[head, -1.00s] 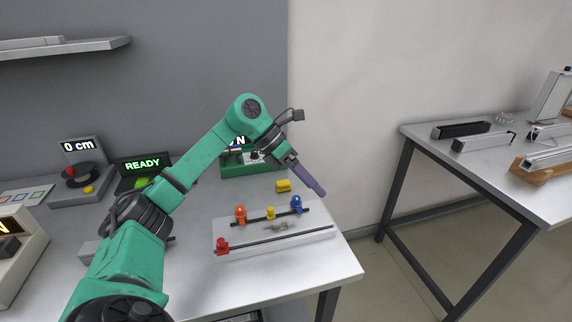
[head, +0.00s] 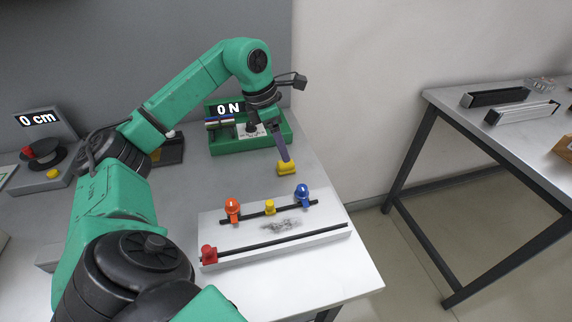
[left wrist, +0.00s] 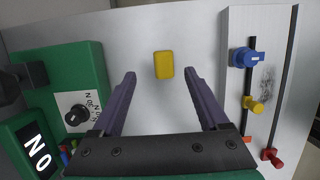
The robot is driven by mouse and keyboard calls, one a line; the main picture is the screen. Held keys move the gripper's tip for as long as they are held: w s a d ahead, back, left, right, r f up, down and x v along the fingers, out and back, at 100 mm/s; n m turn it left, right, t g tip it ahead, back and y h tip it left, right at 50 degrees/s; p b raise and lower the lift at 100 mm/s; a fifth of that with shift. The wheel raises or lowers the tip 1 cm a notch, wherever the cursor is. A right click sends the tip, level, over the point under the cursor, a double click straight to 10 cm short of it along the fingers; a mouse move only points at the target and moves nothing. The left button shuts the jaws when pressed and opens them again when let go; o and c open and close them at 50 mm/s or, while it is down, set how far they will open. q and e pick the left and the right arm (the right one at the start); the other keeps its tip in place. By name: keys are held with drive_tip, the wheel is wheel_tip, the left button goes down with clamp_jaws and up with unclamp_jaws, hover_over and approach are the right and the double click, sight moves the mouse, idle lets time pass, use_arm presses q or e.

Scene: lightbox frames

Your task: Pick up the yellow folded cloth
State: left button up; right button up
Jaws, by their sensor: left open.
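The yellow folded cloth (head: 287,169) lies on the grey table, between the green box and the white board. It also shows in the left wrist view (left wrist: 164,65) as a small yellow block shape, lying flat. My left gripper (head: 284,160) points down above the cloth. In the left wrist view the two purple fingers of my left gripper (left wrist: 160,76) are apart, with the cloth between and slightly beyond their tips. Nothing is held. The exact height of the tips over the cloth is hard to tell. My right gripper is not in view.
A green box (head: 250,145) with a "0 N" display stands behind the cloth. A white board (head: 270,243) with rails and orange, yellow, blue and red knobs lies in front. A device showing "0 cm" (head: 40,120) is at the left. Another table (head: 500,130) stands apart at the right.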

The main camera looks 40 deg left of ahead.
sight(283, 163)
use_arm(q)
drive_tip(key=x, duration=0.2)
drive_tip(key=s+x, duration=0.1)
drive_tip(key=x, duration=0.1)
drive_tip(key=shift+w+d+f, duration=0.1)
drive_tip(key=shift+d+f, duration=0.1)
drive_tip(key=shift+w+f, duration=0.1)
drive_tip(key=shift+f, duration=0.25)
drive_tip(key=shift+w+f, duration=0.1)
clamp_jaws()
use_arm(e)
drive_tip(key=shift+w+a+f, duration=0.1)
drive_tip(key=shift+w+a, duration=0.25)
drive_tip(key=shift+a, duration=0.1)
use_arm(q)
drive_tip(key=shift+r, duration=0.3)
wheel_tip(283, 163, up, 20)
drive_tip(key=p, duration=0.5)
drive_tip(key=shift+f+p, duration=0.15)
drive_tip(key=shift+p, duration=0.2)
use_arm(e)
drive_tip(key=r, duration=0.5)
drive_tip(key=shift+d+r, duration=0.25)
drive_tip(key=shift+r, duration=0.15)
